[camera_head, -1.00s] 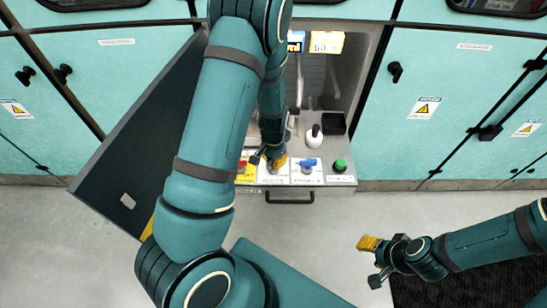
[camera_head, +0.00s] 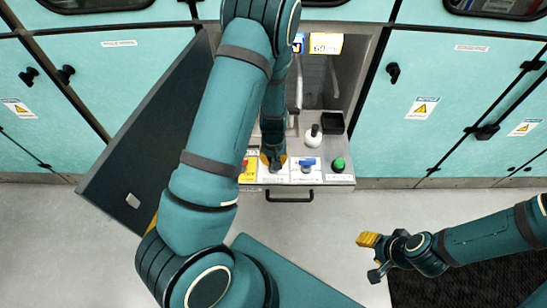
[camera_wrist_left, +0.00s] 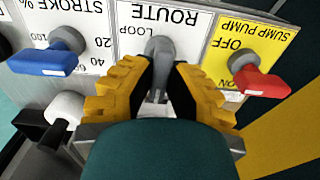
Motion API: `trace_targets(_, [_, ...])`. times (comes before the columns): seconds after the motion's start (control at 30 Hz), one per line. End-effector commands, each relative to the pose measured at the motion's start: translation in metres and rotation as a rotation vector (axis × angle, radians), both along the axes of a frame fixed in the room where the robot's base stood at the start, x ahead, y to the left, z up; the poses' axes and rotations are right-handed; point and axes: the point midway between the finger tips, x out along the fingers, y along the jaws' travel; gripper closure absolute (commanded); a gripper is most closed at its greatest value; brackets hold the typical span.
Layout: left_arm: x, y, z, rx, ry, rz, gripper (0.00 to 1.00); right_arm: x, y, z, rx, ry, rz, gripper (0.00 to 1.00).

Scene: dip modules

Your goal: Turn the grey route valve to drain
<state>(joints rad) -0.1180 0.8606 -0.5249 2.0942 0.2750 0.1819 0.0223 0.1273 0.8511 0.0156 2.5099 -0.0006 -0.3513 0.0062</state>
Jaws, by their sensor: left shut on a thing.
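The grey route valve (camera_wrist_left: 160,48) sits on a white plate (camera_wrist_left: 188,45) marked ROUTE in the left wrist view, which shows the panel upside down. LOOP is printed beside its hub. Its grey lever lies between the yellow fingers of my left gripper (camera_wrist_left: 158,84), which is shut on it. In the head view my left gripper (camera_head: 273,163) is down at the panel and hides most of the valve. The drain marking cannot be read. My right gripper (camera_head: 374,258) is open and empty, over the floor at the right.
A red sump pump lever (camera_wrist_left: 262,82) on a yellow plate and a blue stroke lever (camera_wrist_left: 42,62) flank the valve closely. An open dark door (camera_head: 140,140) stands left.

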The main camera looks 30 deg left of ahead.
Motion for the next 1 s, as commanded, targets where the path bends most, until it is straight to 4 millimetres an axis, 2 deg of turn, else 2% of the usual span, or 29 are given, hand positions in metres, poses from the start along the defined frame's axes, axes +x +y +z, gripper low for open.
trace_targets(0.63, [-0.0018,-0.0005,-0.0013,-0.001,0.005,0.049,1.00,0.0008,-0.0001,0.0011,0.000,-0.002,-0.001,0.53])
trace_targets(0.67, [-0.0018,-0.0005,-0.0013,-0.001,0.005,0.049,0.76,0.0007,-0.0001,0.0012,0.000,-0.002,-0.001,0.53])
trace_targets(0.7, [-0.0018,-0.0005,-0.0012,-0.001,0.005,0.048,0.62,0.0007,-0.0001,0.0012,0.000,-0.002,-0.001,0.53])
trace_targets(0.73, [-0.0017,-0.0005,-0.0011,-0.002,0.005,0.048,0.54,0.0007,-0.0001,0.0012,0.000,-0.002,-0.001,0.53])
trace_targets(1.0, [-0.0006,-0.0002,-0.0003,0.000,0.002,0.048,0.54,0.0007,-0.0001,0.0014,0.000,-0.002,-0.001,0.53])
